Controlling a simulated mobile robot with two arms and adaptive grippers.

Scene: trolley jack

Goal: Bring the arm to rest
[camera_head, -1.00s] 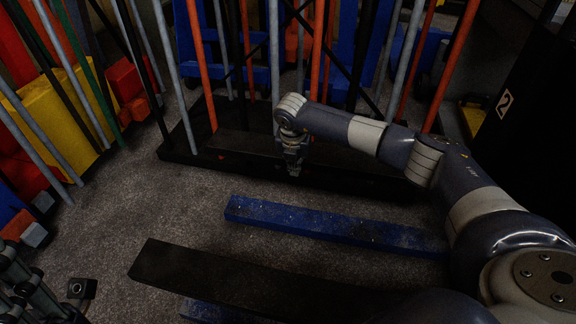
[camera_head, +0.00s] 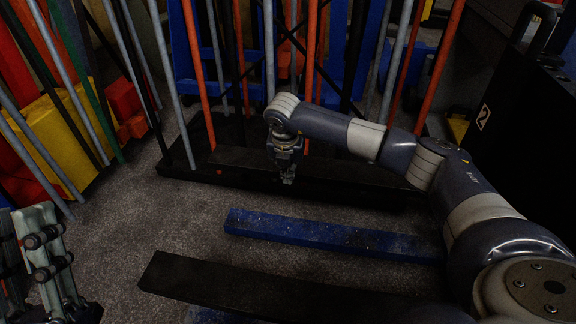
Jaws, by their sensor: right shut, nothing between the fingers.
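My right arm (camera_head: 400,148) reaches in from the right, its forearm stretched leftward across the picture. My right gripper (camera_head: 288,181) hangs from its end, pointing down, shut and empty. It shows in front of the dark base of a pole rack, and I cannot tell its height above that base. My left gripper (camera_head: 48,262) shows in part at the lower left corner, cut off by the picture edge. I cannot tell whether its fingers are open or shut.
A blue beam (camera_head: 330,234) and a black beam (camera_head: 235,287) lie low over the grey floor (camera_head: 185,228). The dark rack base (camera_head: 180,170) bears several upright poles. Yellow and red blocks with leaning poles stand left. A dark cabinet marked 2 (camera_head: 515,100) stands right.

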